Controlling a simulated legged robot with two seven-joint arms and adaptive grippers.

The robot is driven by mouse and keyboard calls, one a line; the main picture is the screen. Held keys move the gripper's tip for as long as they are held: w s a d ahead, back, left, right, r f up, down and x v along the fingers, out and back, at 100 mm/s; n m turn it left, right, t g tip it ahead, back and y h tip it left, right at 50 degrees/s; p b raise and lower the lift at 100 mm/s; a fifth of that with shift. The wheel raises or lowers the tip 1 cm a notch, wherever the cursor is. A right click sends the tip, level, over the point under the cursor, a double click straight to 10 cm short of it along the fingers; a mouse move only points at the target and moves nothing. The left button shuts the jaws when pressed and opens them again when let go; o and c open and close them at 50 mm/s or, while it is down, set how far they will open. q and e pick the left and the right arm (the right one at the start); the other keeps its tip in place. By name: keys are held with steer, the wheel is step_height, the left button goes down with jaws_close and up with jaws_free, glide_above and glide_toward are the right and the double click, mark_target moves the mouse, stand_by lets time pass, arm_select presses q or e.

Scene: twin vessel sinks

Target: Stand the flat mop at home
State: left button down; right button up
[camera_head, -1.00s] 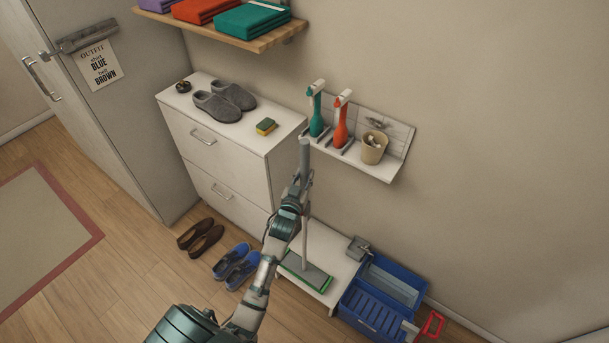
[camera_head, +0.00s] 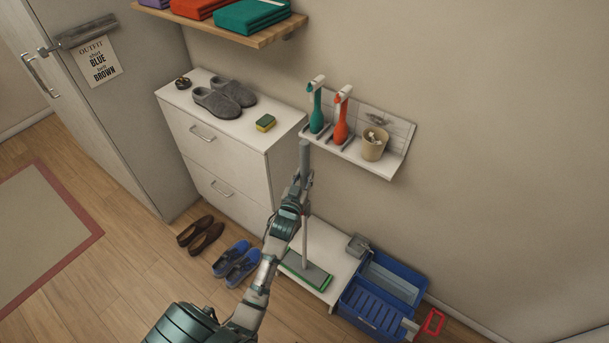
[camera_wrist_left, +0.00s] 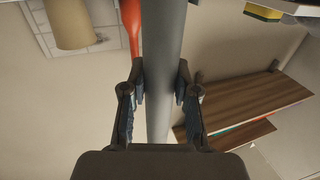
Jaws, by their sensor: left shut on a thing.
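The flat mop (camera_head: 305,240) stands about upright, with a grey handle and a flat green-edged head (camera_head: 306,271). The head is over the low white bench (camera_head: 331,261) beside the drawer cabinet; I cannot tell whether it rests on it. My left gripper (camera_head: 300,185) is shut on the upper handle. In the left wrist view the grey handle (camera_wrist_left: 163,60) runs between the two fingers of the left gripper (camera_wrist_left: 161,88). My right gripper is not in view.
A wall shelf (camera_head: 390,168) holds a teal and an orange brush and a beige cup (camera_head: 374,144). The white cabinet (camera_head: 226,155) carries grey slippers and a sponge. Shoes (camera_head: 236,263) lie on the floor.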

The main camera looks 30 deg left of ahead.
arm_select(q)
steer(key=shift+f, duration=0.2)
stand_by(0.6)
steer(key=c, duration=0.8)
jaws_free()
steer(key=shift+s+f, duration=0.1)
steer(key=shift+f, duration=0.1)
steer(key=v, duration=1.2)
